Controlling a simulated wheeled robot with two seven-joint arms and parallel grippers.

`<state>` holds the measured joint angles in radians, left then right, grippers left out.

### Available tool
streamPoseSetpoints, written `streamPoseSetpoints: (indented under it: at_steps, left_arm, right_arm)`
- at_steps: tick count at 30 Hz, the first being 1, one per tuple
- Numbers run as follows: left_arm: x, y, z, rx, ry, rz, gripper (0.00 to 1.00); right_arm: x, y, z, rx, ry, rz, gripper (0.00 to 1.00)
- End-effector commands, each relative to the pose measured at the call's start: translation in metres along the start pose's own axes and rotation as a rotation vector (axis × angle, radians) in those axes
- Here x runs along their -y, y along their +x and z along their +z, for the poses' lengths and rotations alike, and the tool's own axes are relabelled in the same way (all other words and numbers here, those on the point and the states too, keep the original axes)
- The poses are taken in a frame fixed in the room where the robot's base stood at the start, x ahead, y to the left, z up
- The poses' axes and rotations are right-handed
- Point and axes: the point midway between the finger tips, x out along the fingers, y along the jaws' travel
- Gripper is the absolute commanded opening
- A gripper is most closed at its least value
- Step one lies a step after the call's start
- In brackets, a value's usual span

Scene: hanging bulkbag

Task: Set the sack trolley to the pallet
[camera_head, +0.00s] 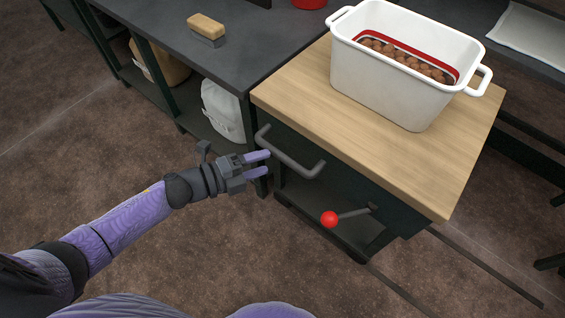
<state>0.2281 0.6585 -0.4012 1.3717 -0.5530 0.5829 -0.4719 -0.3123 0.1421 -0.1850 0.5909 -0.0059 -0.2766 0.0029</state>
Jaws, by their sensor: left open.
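My left gripper (268,163) reaches in from the left, its two purple fingers apart with nothing visible between them. Its fingertips are just left of the dark bar handle (297,160) on the side of a wood-topped cabinet (300,93); I cannot tell whether they touch it. A lever with a red ball knob (330,219) sticks out of the same side, lower and to the right. I cannot make out a sack trolley or a pallet in this view. My right gripper is out of view.
A white tub (385,88) with brown round items stands on the wooden top. A dark workbench (255,50) with a brush (207,27) adjoins at the upper left, a pale sack (222,112) on its lower shelf. Brown floor (60,170) is open at left. A rail (485,265) crosses it at lower right.

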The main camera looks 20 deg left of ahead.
Motion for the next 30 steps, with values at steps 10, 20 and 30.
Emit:
streamPoseSetpoints:
  at_steps: [10,20,30]
  left_arm:
    - [-0.003,0.056,0.000,0.002,-0.006,0.002,0.61]
    - [-0.001,0.058,0.000,0.004,-0.006,0.002,0.51]
    - [-0.002,0.057,0.000,0.004,-0.007,0.002,0.00]
  right_arm:
    - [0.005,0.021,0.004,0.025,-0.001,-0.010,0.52]
    - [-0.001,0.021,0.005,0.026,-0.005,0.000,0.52]
    - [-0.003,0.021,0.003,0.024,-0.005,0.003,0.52]
